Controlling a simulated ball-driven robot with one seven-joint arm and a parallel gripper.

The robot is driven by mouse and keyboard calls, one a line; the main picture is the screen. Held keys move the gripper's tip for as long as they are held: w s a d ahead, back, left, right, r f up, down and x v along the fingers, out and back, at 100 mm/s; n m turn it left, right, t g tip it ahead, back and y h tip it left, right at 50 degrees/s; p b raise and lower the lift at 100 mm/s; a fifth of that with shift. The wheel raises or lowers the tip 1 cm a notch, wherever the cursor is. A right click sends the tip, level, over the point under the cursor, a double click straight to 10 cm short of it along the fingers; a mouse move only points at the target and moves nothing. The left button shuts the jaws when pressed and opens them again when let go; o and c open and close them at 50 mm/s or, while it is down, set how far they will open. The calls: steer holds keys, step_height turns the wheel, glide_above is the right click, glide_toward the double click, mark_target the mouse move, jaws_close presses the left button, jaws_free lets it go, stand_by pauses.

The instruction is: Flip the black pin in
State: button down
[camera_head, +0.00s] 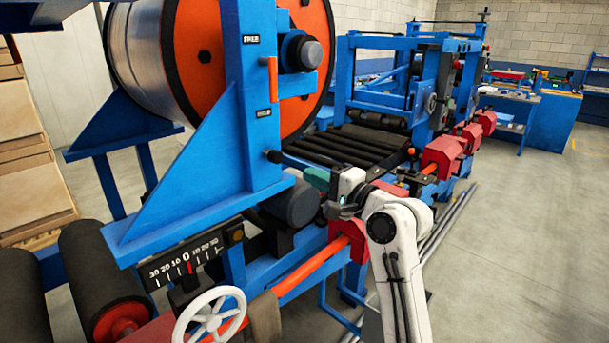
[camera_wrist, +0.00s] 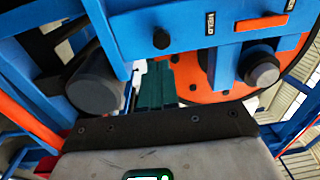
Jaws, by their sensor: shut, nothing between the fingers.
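The black pin (camera_head: 273,156) has a round knob and sits on the blue upright of the reel stand, below the HELD label. In the wrist view a black knob (camera_wrist: 161,39) shows on the blue frame, just beyond the fingertips. My gripper (camera_head: 312,176) is right of the pin in the head view, its green fingers pointing towards the stand. In the wrist view the green fingers (camera_wrist: 153,75) are together and empty. Whether they touch the pin or rod cannot be told.
An orange handle (camera_head: 272,80) is higher on the upright, between the FREE and HELD labels. A dark cylinder (camera_head: 291,203) lies below my gripper; it also shows at left in the wrist view (camera_wrist: 98,82). A white handwheel (camera_head: 210,316) is in front. Floor at right is open.

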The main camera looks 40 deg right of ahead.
steer(key=s+b, duration=0.1)
steer(key=s, duration=0.4)
steer(key=shift+f, duration=0.15)
stand_by(0.4)
steer(key=s+a+f+n+g, duration=0.2)
steer(key=a+f+g, duration=0.15)
steer(key=f, duration=0.45)
steer(key=s+a+f+n+g+y, duration=0.1)
steer(key=s+a+f+n+g, duration=0.2)
steer(key=f, duration=0.4)
steer(key=s+a+f+n+g, duration=0.1)
steer(key=a+f+n+g, duration=0.1)
steer(key=a+f, duration=0.45)
steer(key=s+a+f+n+g, duration=0.2)
steer(key=s+f+n+g, duration=0.2)
steer(key=s+f, duration=0.4)
steer(key=s+a+f+n+g+h, duration=0.1)
steer(key=s+f+n+g, duration=0.4)
steer(key=s, duration=0.9)
step_height(320, 180, down, 4)
steer(key=shift+a+r+n+h, duration=0.25)
steer(key=shift+a+n+h, duration=0.05)
steer(key=shift+a+n, duration=0.35)
steer(key=c, duration=1.8)
jaws_free()
